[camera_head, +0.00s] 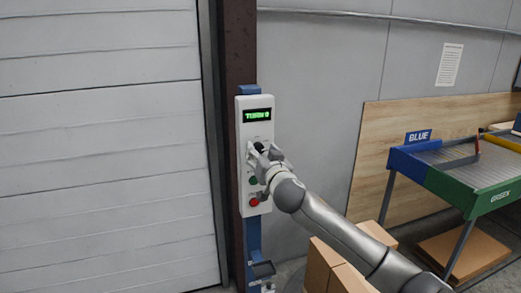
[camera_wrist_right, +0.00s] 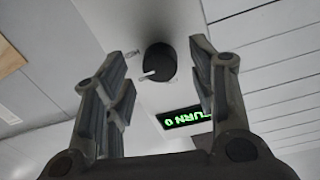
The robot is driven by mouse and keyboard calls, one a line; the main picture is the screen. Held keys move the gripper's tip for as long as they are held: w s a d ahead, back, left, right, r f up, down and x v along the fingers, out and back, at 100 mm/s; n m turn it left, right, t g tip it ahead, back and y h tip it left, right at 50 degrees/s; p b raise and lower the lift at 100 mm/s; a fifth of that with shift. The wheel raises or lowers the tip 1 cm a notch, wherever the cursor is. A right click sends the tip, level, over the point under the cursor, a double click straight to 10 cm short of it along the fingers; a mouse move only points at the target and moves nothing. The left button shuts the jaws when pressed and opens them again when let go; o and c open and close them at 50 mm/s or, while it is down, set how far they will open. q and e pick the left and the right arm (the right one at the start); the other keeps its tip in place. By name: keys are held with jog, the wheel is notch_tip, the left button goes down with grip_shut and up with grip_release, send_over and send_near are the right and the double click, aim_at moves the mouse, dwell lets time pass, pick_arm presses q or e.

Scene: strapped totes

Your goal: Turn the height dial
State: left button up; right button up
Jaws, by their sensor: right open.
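The height dial (camera_wrist_right: 158,62) is a round black knob with a light pointer mark, on a white control panel (camera_head: 241,130). In the head view the dial (camera_head: 260,147) is partly hidden by my right gripper (camera_head: 260,156). A display (camera_head: 257,115) above it reads "TURN 0" in green. It also shows, turned over, in the right wrist view (camera_wrist_right: 190,120). My right gripper (camera_wrist_right: 160,58) is open, with a finger on either side of the dial in the right wrist view and gaps to both. I cannot tell how deep the fingertips reach. My left gripper is not in view.
A green button (camera_head: 253,181) and a red button (camera_head: 254,202) sit below the dial on the panel. A ribbed white door (camera_head: 100,150) is at left. Cardboard boxes (camera_head: 325,268) stand below my right arm. A blue and green roller table (camera_head: 450,170) is at right.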

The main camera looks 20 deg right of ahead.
jog(key=shift+w, duration=0.7)
jog(key=c, duration=1)
